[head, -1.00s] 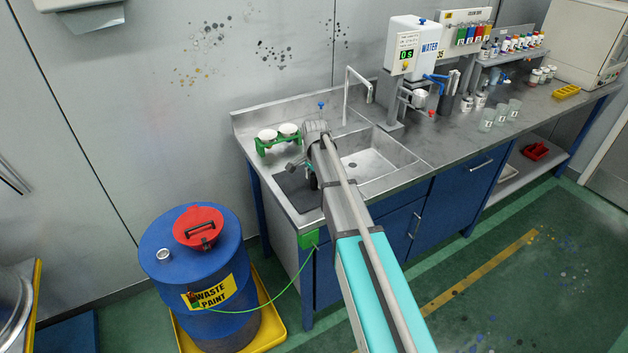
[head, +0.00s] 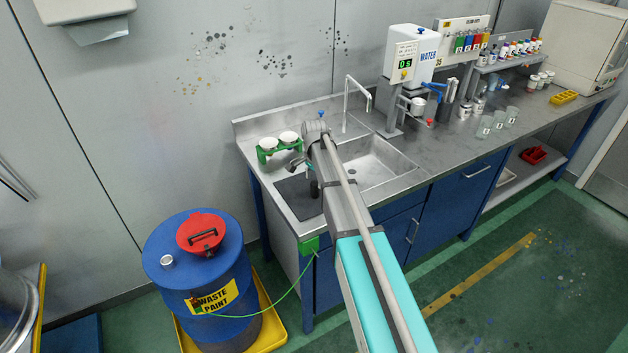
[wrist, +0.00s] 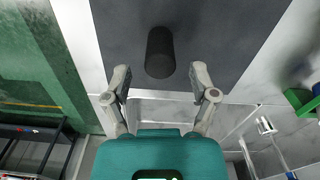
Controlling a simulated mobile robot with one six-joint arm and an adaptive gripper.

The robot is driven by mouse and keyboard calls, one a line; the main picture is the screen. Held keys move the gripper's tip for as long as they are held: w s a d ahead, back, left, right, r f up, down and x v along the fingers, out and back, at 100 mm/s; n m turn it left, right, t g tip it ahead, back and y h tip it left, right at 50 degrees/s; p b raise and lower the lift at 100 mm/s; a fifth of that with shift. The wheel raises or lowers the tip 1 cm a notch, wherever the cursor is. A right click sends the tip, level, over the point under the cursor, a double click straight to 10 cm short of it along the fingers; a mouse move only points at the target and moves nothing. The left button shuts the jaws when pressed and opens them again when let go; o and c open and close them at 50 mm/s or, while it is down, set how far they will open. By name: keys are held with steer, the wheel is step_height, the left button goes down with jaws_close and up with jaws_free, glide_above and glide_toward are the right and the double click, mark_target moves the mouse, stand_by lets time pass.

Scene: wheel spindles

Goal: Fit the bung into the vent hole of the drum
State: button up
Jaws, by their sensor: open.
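A black cylinder (wrist: 160,52), which looks like the bung, is on the dark grey mat (wrist: 118,25) at the left end of the sink bench. In the wrist view my gripper (wrist: 159,78) is open, its two fingertips apart, with the cylinder just beyond and between them; I see no contact. In the head view my arm partly hides the cylinder (head: 314,188). The blue drum (head: 220,285) stands on the floor left of the bench. A small pale round fitting (head: 167,260) is on its top; I cannot tell whether this is the vent hole.
The drum has a red lid with a black handle (head: 201,232) and stands in a yellow tray (head: 272,335). A green cable (head: 285,293) runs from drum to bench. A green rack with white cups (head: 268,152) stands behind the mat, beside the sink (head: 385,168).

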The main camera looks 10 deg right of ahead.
mark_target(315, 183)
step_height(315, 183, up, 8)
steer(key=p, duration=0.7)
steer(key=shift+r+p, duration=0.25)
steer(key=shift+p, duration=0.15)
stand_by(0.4)
steer(key=s+n, duration=1.2)
steer(key=s, duration=1.5)
steer(key=shift+s+a+n, duration=0.15)
steer(key=shift+a+n, duration=0.15)
steer(key=shift+a, duration=0.05)
